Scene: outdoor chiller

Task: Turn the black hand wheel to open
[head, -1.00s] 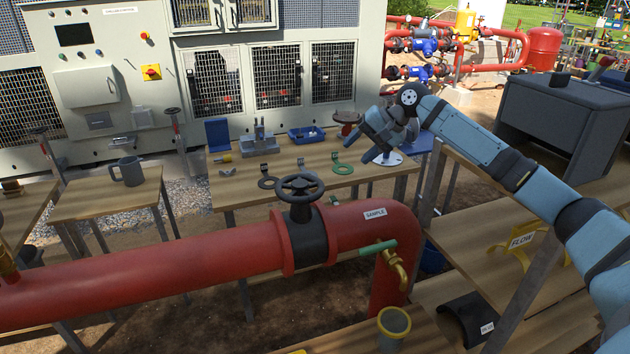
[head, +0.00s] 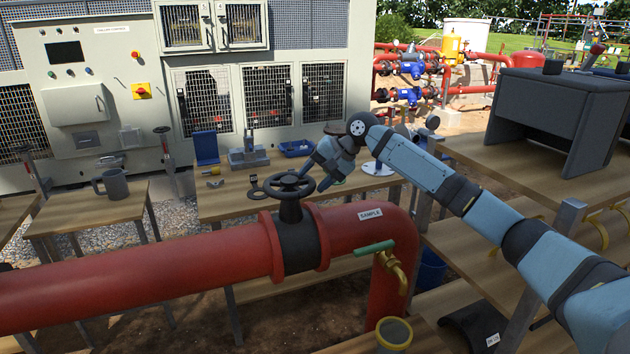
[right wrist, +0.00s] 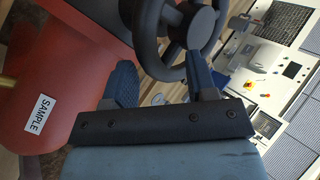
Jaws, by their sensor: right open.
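The black hand wheel (head: 289,186) sits on top of a black valve body (head: 297,240) on the thick red pipe (head: 180,262). The wheel also shows close up in the right wrist view (right wrist: 200,27), partly cut off by the picture's edge. My right gripper (head: 312,177) is open at the right side of the wheel, its fingers pointing toward the rim. In the right wrist view the two fingers (right wrist: 164,78) are apart, and one overlaps the wheel near its lower rim. I cannot tell whether it touches. My left gripper is out of view.
A green-handled tap (head: 376,247) hangs on the pipe's right bend. Behind the wheel is a wooden table (head: 235,200) with small parts and a blue bin (head: 297,148). A grey mug (head: 113,184) stands on the left table. Shelves are at the right.

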